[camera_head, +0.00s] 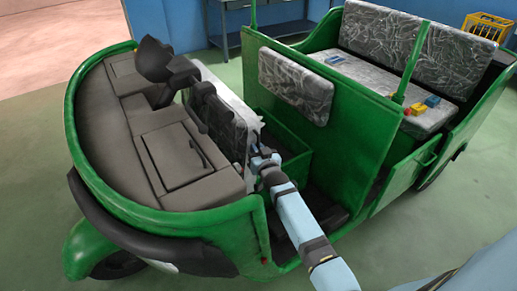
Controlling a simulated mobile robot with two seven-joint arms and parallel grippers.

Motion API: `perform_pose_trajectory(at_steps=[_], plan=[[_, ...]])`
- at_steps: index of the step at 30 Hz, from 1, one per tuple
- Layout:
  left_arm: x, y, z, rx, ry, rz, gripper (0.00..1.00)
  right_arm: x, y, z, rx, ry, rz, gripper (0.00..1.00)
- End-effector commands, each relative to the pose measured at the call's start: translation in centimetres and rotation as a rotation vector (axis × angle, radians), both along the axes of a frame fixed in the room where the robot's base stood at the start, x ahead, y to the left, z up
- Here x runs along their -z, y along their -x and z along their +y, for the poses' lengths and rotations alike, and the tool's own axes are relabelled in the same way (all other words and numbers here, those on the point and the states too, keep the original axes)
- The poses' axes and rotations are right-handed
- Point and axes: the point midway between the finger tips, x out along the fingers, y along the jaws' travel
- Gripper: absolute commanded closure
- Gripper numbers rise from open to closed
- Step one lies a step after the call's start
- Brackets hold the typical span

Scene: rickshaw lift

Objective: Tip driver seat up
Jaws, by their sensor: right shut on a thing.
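The driver seat (222,122) is a dark cushion under clear plastic wrap in the middle of the green rickshaw. It stands steeply tilted, close behind the handlebar, with an open green seat box (286,148) beside its lower part. My right gripper (257,160) reaches in from the lower right and is shut on the seat's near edge. The fingertips are small and partly hidden against the wrap. My left gripper is not in view.
The black handlebar (165,65) and grey dashboard (178,155) lie left of the seat. A green partition with a wrapped backrest (295,85) stands to the right. Small coloured blocks (432,101) lie on the rear bench. A yellow crate (487,27) is at the back right.

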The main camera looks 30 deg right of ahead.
Motion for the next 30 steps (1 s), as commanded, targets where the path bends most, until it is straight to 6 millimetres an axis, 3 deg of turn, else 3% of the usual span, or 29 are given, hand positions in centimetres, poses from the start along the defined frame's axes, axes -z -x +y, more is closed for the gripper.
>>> perform_pose_trajectory(at_steps=[5, 6, 8, 20, 30], plan=[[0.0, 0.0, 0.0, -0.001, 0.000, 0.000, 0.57, -0.1, 0.0, -0.1, 0.000, -0.001, -0.003, 1.00], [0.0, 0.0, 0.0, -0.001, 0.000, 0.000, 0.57, -0.1, 0.0, -0.1, 0.000, -0.001, -0.003, 0.78], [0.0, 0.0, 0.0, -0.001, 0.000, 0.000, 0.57, -0.1, 0.0, -0.1, 0.001, -0.001, -0.002, 0.65], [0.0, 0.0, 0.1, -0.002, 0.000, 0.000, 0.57, 0.1, 0.8, 0.1, 0.000, -0.001, 0.001, 0.64], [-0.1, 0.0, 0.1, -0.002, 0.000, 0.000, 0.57, -0.1, 7.8, 1.0, 0.001, -0.002, 0.001, 0.64]])
